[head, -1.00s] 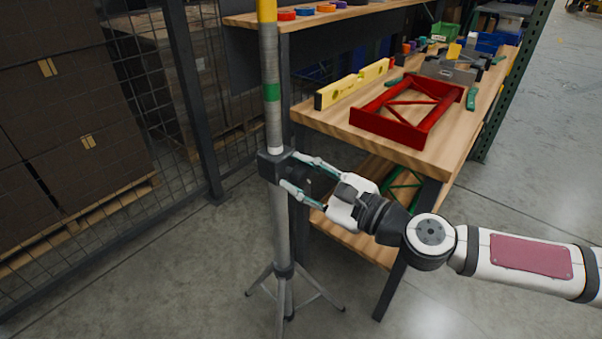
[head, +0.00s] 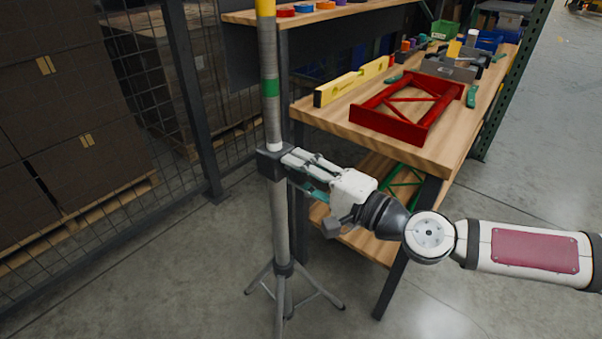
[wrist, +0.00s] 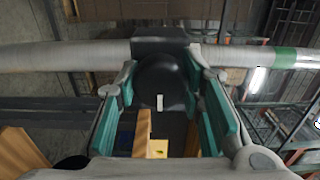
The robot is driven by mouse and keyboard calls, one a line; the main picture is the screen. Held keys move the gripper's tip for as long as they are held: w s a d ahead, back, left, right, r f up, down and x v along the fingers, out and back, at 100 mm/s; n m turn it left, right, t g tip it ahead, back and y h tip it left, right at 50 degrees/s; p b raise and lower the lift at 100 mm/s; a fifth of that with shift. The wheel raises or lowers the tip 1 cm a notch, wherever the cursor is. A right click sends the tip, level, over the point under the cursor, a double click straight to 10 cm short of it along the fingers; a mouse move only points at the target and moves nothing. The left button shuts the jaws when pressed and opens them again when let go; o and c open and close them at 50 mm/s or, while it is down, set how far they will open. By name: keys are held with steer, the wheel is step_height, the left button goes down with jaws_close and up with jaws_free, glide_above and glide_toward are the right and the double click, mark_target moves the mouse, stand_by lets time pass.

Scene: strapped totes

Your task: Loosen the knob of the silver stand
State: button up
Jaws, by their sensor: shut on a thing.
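The silver stand (head: 279,225) is an upright grey pole on splayed tripod legs, with a green band and a yellow part higher up. A dark clamp collar (head: 269,163) sits round the pole at mid-height. In the wrist view the round black knob (wrist: 162,78) with a small white mark projects from the collar, between my fingers. My gripper (head: 294,165) reaches the collar from the right and is shut on the knob; its teal-padded fingers (wrist: 165,85) lie on either side of it. In the head view my fingers hide the knob.
A wooden workbench (head: 430,160) stands close behind my arm, with a red frame (head: 408,108) and a yellow level (head: 352,82) on it. A mesh fence (head: 160,110) and stacked brown boxes (head: 60,120) are at left. Bare floor (head: 130,270) lies in front.

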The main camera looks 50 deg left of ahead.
steer(key=n+b, duration=0.1)
steer(key=n, duration=0.6)
steer(key=shift+f+b, duration=0.15)
steer(key=shift+b, duration=0.2)
steer(key=n+b, duration=0.1)
steer(key=n, duration=0.6)
steer(key=shift+s+b, duration=0.1)
steer(key=shift+b, duration=0.3)
steer(key=shift+n, duration=0.3)
steer(key=o, duration=1.2)
steer(key=d, duration=0.4)
steer(key=w+d, duration=0.1)
steer(key=d, duration=0.7)
steer(key=shift+w, duration=0.2)
